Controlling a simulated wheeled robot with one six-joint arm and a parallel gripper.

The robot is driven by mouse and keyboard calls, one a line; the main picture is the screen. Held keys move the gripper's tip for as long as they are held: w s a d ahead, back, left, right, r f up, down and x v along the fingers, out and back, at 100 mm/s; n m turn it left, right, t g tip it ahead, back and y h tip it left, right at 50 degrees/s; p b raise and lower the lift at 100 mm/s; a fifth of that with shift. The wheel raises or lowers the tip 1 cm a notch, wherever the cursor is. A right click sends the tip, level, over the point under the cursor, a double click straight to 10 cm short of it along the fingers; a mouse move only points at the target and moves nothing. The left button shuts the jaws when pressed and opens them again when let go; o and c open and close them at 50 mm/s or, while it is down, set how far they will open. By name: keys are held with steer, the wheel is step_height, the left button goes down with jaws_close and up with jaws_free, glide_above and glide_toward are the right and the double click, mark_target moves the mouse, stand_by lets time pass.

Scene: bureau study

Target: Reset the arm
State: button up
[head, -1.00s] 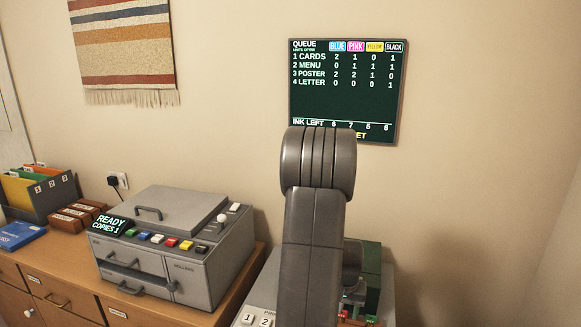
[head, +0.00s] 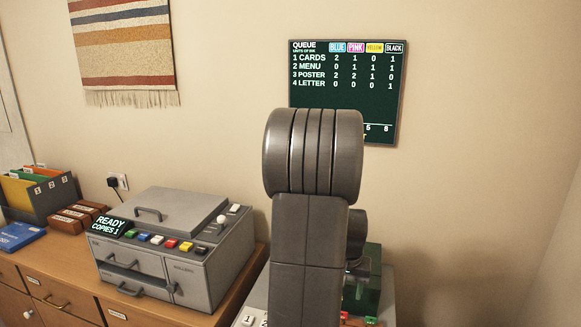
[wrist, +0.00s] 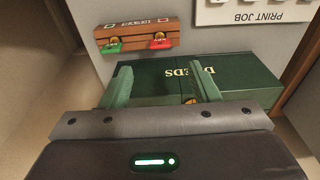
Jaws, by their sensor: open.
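My arm stands upright in the middle of the head view and hides part of the wall board and the machine behind it; my gripper's fingers are hidden there. In the wrist view my gripper (wrist: 160,84) is open, with its two green fingers apart and nothing visibly held between them. A dark green box lettered as deeds (wrist: 245,75) lies beyond and below the fingers. I cannot tell whether the fingers touch it.
A wooden block with green and red tags (wrist: 136,37) and a print job panel (wrist: 255,11) lie near the green box. A grey copier (head: 175,250) reading READY, brown blocks (head: 78,215) and a file holder (head: 40,190) stand on the wooden cabinet (head: 60,268). The queue board (head: 345,95) hangs behind.

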steer(key=f, duration=0.6)
steer(key=w+f, duration=0.1)
steer(key=f, duration=0.2)
steer(key=shift+d+f, duration=0.15)
steer(key=shift+f, duration=0.25)
step_height(320, 180, up, 8)
steer(key=p, duration=0.5)
steer(key=shift+p, duration=0.35)
steer(key=shift+w+r, duration=0.1)
steer(key=shift+r, duration=0.05)
